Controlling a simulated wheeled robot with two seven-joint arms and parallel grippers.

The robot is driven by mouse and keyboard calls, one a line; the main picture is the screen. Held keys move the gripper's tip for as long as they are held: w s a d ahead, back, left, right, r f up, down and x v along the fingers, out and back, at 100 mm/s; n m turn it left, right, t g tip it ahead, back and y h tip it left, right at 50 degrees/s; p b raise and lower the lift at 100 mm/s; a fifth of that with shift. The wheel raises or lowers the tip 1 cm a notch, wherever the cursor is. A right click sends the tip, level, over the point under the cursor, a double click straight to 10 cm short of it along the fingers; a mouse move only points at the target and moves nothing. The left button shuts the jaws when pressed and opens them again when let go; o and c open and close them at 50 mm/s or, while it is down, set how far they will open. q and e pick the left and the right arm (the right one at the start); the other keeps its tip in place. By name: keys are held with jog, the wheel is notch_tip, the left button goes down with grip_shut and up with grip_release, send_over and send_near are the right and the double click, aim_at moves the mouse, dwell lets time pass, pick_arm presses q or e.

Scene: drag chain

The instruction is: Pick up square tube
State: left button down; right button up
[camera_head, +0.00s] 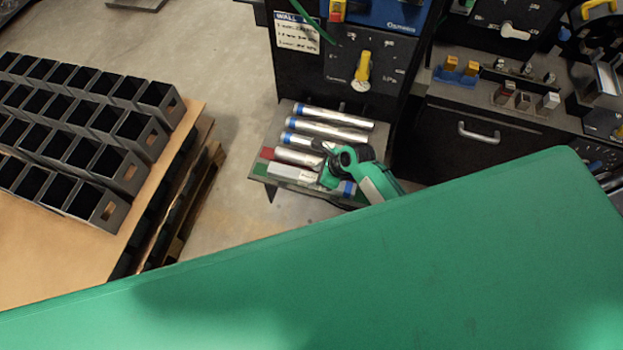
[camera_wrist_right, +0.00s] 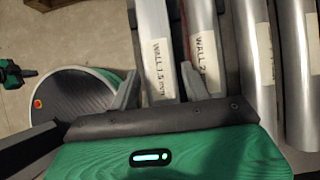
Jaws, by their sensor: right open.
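A flat-sided grey tube (camera_head: 292,173), which looks like the square tube, lies at the near edge of a small rack of tubes in the head view. In the right wrist view a flat-faced tube (camera_wrist_right: 153,28), labelled "WALL 1.5", lies at the left end of the row. My right gripper (camera_head: 328,163) is over the near part of the rack and hides the tubes' right ends. In the wrist view the gripper (camera_wrist_right: 160,68) is open, one finger on each side of that tube, the right one near the neighbouring tube. Contact cannot be told. My left gripper does not show in the head view.
Several round tubes (camera_head: 335,117) with blue ends lie beside it; a neighbouring tube (camera_wrist_right: 205,40) is close to the right finger. A black panel (camera_head: 400,70) with a yellow handle stands behind. A pallet with several black open boxes (camera_head: 100,205) is at left.

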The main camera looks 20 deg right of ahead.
aim_at(312, 178)
jog(key=shift+x, duration=1.55)
jog(key=c, duration=1)
grip_shut()
